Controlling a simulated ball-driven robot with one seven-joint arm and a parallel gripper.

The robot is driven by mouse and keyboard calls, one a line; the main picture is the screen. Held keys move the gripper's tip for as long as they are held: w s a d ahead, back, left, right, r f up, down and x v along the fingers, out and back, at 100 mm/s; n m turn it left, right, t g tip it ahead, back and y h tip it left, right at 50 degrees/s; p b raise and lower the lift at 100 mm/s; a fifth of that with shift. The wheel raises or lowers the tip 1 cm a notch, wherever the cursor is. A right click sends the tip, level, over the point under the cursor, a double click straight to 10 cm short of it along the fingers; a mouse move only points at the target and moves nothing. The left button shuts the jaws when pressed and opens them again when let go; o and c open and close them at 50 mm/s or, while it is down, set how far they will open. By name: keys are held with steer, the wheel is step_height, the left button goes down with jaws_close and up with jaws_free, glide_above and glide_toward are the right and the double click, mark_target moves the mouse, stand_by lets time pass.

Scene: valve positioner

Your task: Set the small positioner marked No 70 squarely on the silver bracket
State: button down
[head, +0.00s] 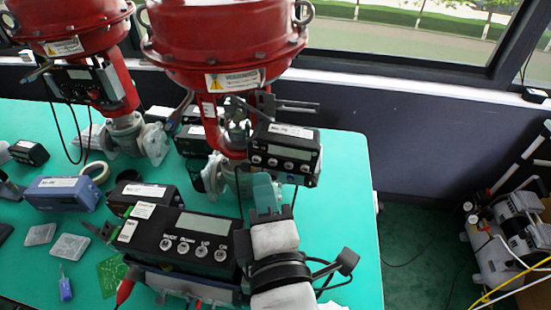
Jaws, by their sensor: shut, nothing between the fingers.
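The small black positioner (285,156), with a white label that seems to read No 70, a grey display and several round buttons, is at the front of the middle red valve (228,50). It looks slightly tilted in the picture. The silver bracket is mostly hidden behind it; I cannot tell whether the two touch or sit square. My gripper (264,190) is shut and empty, its teal fingers just below and in front of the positioner's lower left part. I cannot tell whether they touch it.
A large black positioner (185,242) lies in front, left of my gripper. A blue box (62,192), a tape roll (95,172) and a green circuit board (112,275) lie to the left. A second red valve (70,25) stands at back left. The table's right strip is clear.

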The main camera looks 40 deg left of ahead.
mark_target(282, 149)
steer(key=w, duration=0.1)
steer(key=w+a, duration=0.1)
steer(key=w, duration=0.1)
steer(key=w+a+p, duration=0.1)
steer(key=shift+w+a, duration=0.1)
steer(key=shift+w, duration=0.2)
steer(key=shift+w+a, duration=0.1)
steer(key=shift+w, duration=0.4)
steer(key=shift+w, duration=0.1)
steer(key=shift+w+a, duration=0.1)
steer(key=shift+w, duration=1)
steer(key=shift+s+f, duration=0.1)
